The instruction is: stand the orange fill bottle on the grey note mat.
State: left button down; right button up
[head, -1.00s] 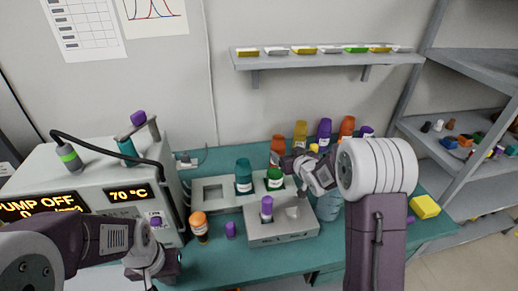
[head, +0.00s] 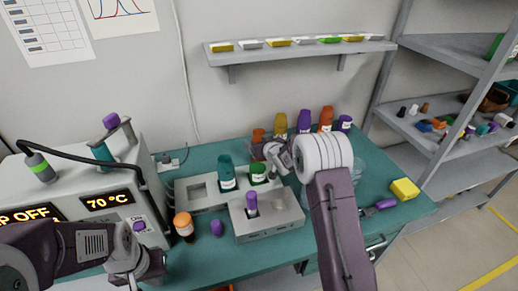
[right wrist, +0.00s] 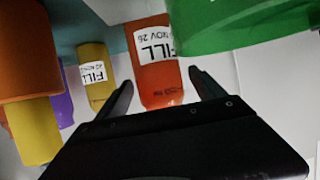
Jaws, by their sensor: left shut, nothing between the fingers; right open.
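The orange fill bottle (head: 258,135) stands at the back of the teal bench, behind a green bottle (head: 258,174), and is partly hidden. In the right wrist view the orange bottle (right wrist: 158,75), labelled FILL, appears between the spread fingers of my open right gripper (right wrist: 160,90). I see no grip on it. In the head view my right gripper (head: 270,155) is beside the green bottle and its fingertips are hard to see. My left gripper (head: 150,272) is shut and empty at the bench's front left. I cannot make out the grey note mat.
A yellow fill bottle (right wrist: 97,75) is close to the orange one. Purple and orange bottles stand along the back. A grey holder (head: 268,222) with a purple-capped vial and an orange-capped jar (head: 184,226) are in front.

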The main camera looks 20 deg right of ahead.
pick_arm(q)
jog(key=shift+s, duration=0.1)
pick_arm(e)
jog(key=shift+s+r, duration=0.1)
